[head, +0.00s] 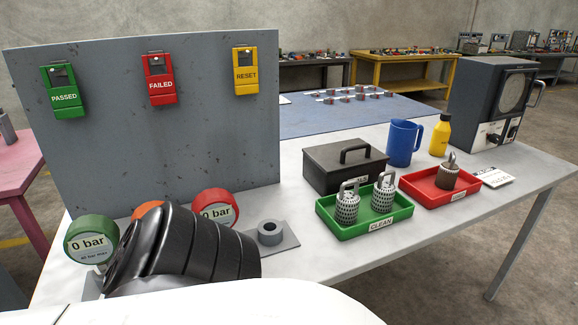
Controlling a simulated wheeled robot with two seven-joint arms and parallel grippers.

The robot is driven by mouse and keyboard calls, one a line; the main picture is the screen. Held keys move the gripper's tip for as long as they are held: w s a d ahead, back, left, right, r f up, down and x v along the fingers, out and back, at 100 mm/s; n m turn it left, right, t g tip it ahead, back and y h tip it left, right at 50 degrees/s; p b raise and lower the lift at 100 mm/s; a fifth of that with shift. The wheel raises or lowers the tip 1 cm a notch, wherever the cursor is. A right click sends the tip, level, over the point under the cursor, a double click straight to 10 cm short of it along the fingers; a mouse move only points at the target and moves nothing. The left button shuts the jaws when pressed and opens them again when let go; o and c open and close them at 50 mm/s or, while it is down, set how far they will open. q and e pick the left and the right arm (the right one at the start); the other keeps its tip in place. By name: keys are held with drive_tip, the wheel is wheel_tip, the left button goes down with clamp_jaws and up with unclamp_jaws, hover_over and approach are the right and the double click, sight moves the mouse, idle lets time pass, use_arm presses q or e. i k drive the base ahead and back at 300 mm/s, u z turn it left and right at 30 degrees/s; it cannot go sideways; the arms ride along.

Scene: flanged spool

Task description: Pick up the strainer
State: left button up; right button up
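Two light grey perforated strainers with loop handles stand upright in a green tray (403,208) labelled CLEAN. The left strainer (347,209) and the right strainer (384,197) are side by side with a small gap. A darker, brownish strainer (447,178) stands in a red tray (418,187) to the right; its label is too small to read surely. Neither of my grippers shows. A black ribbed part and a white part, which look like mine, fill the lower left and bottom edge.
A dark lidded box (335,172) stands behind the green tray. A blue jug (403,143), yellow bottle (440,136) and grey instrument (485,103) stand farther back. A ring on a plate (270,234) and gauges (91,240) are at the left, before an upright panel (200,130).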

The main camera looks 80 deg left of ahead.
sight(348, 201)
drive_tip(key=k, duration=0.55)
drive_tip(key=u, duration=0.7)
